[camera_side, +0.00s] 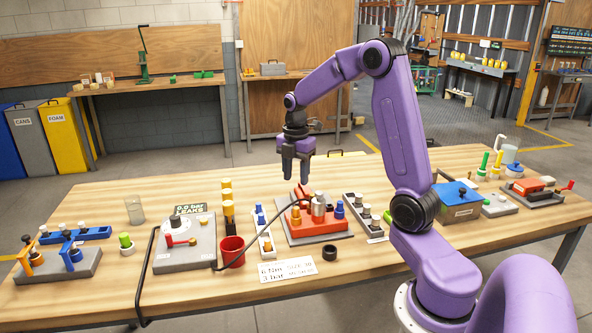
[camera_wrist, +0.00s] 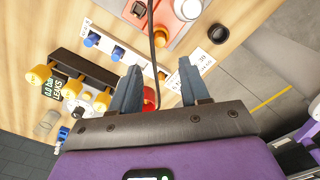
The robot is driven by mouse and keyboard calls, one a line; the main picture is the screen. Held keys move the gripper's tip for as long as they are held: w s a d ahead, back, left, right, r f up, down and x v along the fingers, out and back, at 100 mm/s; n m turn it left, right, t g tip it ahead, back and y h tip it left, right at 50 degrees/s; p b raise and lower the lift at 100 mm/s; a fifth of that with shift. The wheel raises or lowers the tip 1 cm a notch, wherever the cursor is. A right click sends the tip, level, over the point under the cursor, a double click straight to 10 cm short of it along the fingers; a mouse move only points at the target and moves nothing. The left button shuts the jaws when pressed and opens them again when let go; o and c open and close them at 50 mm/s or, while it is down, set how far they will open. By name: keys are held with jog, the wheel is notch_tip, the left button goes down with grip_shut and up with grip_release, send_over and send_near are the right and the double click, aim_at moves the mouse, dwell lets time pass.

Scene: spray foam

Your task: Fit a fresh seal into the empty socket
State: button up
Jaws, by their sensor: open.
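My gripper (camera_side: 295,176) hangs fingers-down above the table, over the far side of the red block (camera_side: 303,222) on its grey plate. It is open and holds nothing; its two fingers (camera_wrist: 160,85) also show apart in the wrist view. The red block carries orange fittings and a silver cylinder with a black hose. A black ring (camera_side: 330,252), perhaps a seal, lies on the table in front of the block; it also shows in the wrist view (camera_wrist: 219,33), beyond the right finger. I cannot make out which opening is the empty socket.
A white rack (camera_side: 264,236) with blue parts and a dark rack (camera_side: 362,217) flank the block. A red cup (camera_side: 231,252), yellow stack (camera_side: 228,205) and grey gauge box (camera_side: 184,243) stand left. A printed card (camera_side: 287,270) lies in front. The hose (camera_side: 262,214) arches leftward.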

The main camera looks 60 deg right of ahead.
jog(key=s+a+r+m, duration=0.1)
jog(key=s+a, duration=0.4)
jog(key=a, duration=0.5)
jog(key=s+a+r+m, duration=0.1)
jog(key=s+a, duration=0.4)
jog(key=a, duration=0.5)
jog(key=s+a+f+m, duration=0.1)
jog(key=s+a+m, duration=0.2)
jog(key=s, duration=1.3)
jog(key=shift+s+a, duration=0.35)
jog(key=shift+a, duration=0.4)
